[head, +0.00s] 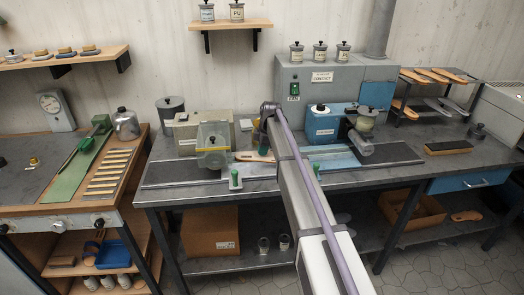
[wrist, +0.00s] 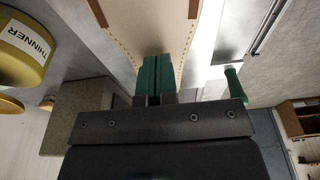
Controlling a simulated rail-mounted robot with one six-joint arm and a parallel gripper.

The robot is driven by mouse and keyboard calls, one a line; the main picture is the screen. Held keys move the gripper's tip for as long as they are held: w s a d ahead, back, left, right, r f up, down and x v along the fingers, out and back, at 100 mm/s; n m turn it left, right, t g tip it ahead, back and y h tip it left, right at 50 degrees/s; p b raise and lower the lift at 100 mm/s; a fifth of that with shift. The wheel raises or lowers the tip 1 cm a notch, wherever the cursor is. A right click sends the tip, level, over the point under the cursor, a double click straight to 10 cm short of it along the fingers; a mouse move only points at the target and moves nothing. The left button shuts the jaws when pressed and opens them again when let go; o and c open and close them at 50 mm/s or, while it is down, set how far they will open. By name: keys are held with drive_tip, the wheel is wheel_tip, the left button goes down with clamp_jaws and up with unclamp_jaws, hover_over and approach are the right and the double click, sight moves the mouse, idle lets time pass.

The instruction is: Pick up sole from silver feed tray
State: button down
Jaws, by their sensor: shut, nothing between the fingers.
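The sole (wrist: 150,28) is pale beige with a row of stitch holes along its edges and brown patches near both sides. It also shows as a small tan shape (head: 250,157) in the head view, partly hidden by my arm. It lies over the bright silver feed tray (wrist: 203,62). My gripper (wrist: 164,72) has green fingers pressed together, with nothing between them. In the wrist view the fingers overlap the near, narrow part of the sole; I cannot tell whether they touch it.
A yellow thinner container (wrist: 25,45) and a grey block (wrist: 85,115) are at left in the wrist view. A green-handled lever (wrist: 235,85) stands right of the fingers. In the head view, a blue machine (head: 330,122) stands behind my arm, and dark belts flank the tray.

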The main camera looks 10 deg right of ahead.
drive_tip(key=shift+r, duration=0.25)
drive_tip(key=d, duration=1.2)
drive_tip(key=shift+s+d, duration=0.1)
drive_tip(key=shift+s, duration=0.3)
